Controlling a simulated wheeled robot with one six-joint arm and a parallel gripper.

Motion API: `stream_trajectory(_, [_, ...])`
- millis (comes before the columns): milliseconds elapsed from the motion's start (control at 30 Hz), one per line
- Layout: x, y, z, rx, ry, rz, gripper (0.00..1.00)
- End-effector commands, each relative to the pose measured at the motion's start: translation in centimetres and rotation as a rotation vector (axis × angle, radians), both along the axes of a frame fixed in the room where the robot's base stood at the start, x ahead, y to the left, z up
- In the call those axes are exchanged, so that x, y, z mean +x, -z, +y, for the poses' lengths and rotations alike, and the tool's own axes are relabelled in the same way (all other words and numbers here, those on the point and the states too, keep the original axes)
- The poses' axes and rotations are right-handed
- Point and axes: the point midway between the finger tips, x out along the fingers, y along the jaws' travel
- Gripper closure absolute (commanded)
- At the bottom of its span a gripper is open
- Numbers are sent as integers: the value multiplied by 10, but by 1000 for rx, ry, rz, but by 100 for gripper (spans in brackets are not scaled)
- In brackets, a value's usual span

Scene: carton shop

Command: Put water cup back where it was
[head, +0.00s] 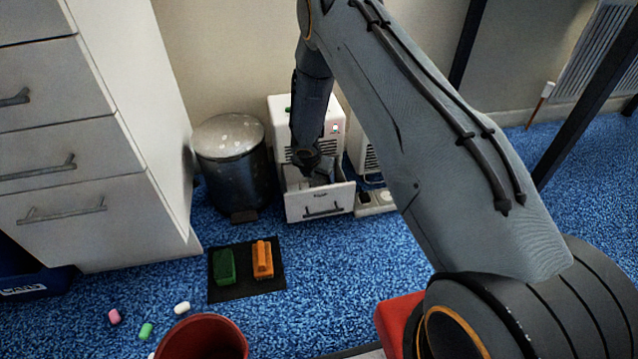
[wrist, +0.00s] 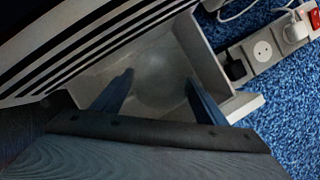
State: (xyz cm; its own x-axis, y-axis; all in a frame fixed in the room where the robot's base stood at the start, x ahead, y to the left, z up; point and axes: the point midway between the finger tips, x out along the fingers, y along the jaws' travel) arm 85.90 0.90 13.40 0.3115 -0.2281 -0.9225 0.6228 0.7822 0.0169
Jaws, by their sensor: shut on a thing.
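My gripper (head: 312,172) reaches down into the open drawer (head: 320,206) of a small white unit (head: 332,128) by the wall. In the wrist view the two dark fingers of my gripper (wrist: 159,78) stand apart inside the drawer (wrist: 210,70). Between them is a pale, round, see-through shape, which looks like the water cup (wrist: 158,88); my gripper is shut on it. Its outline is faint, and I cannot tell whether it touches the drawer floor. In the head view I cannot make out the cup inside the drawer.
A dark bin (head: 236,172) stands left of the unit. A power strip (wrist: 265,50) with plugs lies right of the drawer. A black mat (head: 232,292) with green and orange blocks, loose foam pieces and a red bucket (head: 203,340) are nearer me. Blue carpet lies between.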

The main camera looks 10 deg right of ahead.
Motion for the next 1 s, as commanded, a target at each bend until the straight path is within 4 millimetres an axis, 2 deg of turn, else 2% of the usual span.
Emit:
stream_trajectory(33, [0, 10, 0, 0, 0, 1, 62])
stream_trajectory(100, [0, 15, 0, 0, -1, 2, 62])
stream_trajectory(433, [0, 16, 0, 0, 1, 0, 62])
stream_trajectory(467, [0, 16, 0, 0, 1, 0, 32])
stream_trajectory(500, [0, 15, 0, 0, 1, 0, 26])
stream_trajectory(833, [0, 13, 0, 0, 1, 0, 26])
stream_trajectory(1000, [-5, -4, 3, 0, 0, -1, 26])
